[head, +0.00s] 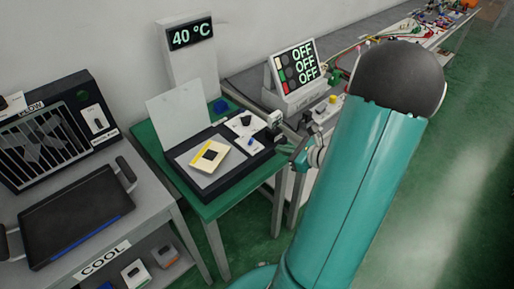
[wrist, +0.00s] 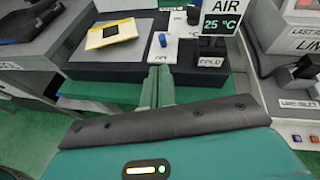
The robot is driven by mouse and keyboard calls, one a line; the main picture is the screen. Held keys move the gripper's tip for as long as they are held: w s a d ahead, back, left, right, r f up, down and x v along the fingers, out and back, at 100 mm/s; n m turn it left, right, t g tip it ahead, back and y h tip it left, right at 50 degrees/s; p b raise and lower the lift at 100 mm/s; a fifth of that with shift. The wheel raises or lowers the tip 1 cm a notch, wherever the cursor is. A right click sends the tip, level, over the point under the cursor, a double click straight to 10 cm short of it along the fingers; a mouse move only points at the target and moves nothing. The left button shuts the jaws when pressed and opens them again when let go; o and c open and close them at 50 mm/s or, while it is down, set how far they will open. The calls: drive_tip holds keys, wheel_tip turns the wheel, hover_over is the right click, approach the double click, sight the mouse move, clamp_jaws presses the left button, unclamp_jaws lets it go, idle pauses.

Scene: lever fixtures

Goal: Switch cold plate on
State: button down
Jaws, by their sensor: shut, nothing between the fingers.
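The cold plate (head: 192,181) is a dark box with a grey top on a green table. A cream card with yellow edges and a black square (head: 209,154) lies on it; the card also shows in the wrist view (wrist: 111,34). Right of it is a white control panel (head: 237,130) with a small blue lever (head: 250,142), seen upright in the wrist view (wrist: 163,40). My gripper (wrist: 160,69) is shut and empty, just in front of the box's front edge, below the blue lever in the wrist view. In the head view my gripper (head: 283,143) is right of the box, partly hidden.
A display (head: 190,33) reads 40 °C; a small AIR display (wrist: 221,24) reads 25 °C, close right of the lever. An OFF screen (head: 297,67) stands behind right. A black tray (head: 77,215) is on the left table. Green floor is clear at right.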

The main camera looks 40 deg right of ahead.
sight(260, 150)
drive_tip(key=shift+m, duration=0.3)
drive_tip(key=x, duration=0.9)
drive_tip(key=shift+w+d+f, duration=0.25)
drive_tip(key=shift+w, duration=0.1)
drive_tip(key=shift+w+r+g+h, duration=0.2)
drive_tip(key=shift+r+g+h, duration=0.1)
drive_tip(key=shift+g, duration=0.1)
drive_tip(key=shift+w+r, duration=0.1)
drive_tip(key=shift+r, duration=0.05)
drive_tip(key=shift+w+r, duration=0.9)
drive_tip(key=shift+w, duration=0.4)
drive_tip(key=shift+r, duration=0.15)
